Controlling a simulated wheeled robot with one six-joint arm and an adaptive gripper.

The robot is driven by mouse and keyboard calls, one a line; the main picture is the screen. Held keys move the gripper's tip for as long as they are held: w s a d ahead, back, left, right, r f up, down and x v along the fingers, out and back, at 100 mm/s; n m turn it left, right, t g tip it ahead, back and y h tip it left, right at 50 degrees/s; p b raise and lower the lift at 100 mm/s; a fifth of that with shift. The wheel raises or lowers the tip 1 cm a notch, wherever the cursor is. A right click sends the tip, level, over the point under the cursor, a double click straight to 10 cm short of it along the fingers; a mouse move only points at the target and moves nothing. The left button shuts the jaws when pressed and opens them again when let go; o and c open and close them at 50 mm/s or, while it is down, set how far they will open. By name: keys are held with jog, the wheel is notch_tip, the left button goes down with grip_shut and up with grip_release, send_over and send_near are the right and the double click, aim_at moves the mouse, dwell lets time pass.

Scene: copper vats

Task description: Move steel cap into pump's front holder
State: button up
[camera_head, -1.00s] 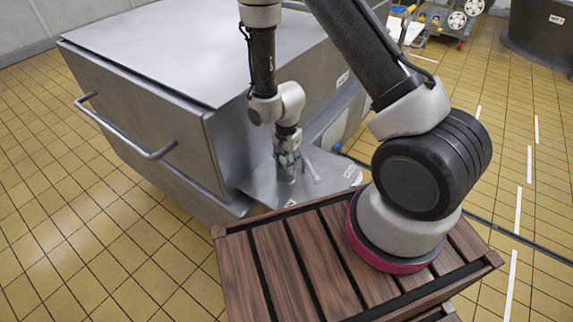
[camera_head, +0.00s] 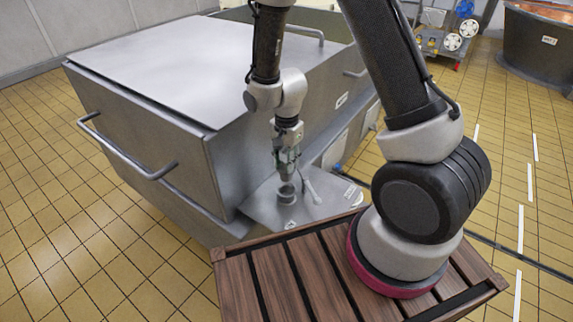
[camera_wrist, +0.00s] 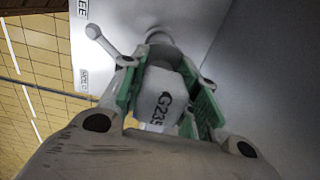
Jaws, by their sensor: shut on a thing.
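My gripper (camera_head: 287,160) hangs pointing down over a steel shelf (camera_head: 325,208) on the front of the big steel vat. In the wrist view its green-padded fingers (camera_wrist: 168,98) are shut on the steel cap (camera_wrist: 158,92), a pale faceted piece marked "G235". In the head view the cap (camera_head: 287,172) is small and partly covered by the fingers. Just below it a short round steel holder (camera_head: 286,193) stands on the shelf. The holder's rim also shows past the cap in the wrist view (camera_wrist: 158,35). I cannot tell whether cap and holder touch.
A lever with a knobbed end (camera_head: 312,190) stands right of the holder; it shows close to my left finger in the wrist view (camera_wrist: 101,44). The vat (camera_head: 160,150) rises behind. A brown slatted deck (camera_head: 290,275) lies in front. Tiled floor is open at left.

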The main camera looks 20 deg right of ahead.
aim_at(286, 150)
jog(key=shift+r, duration=3.25)
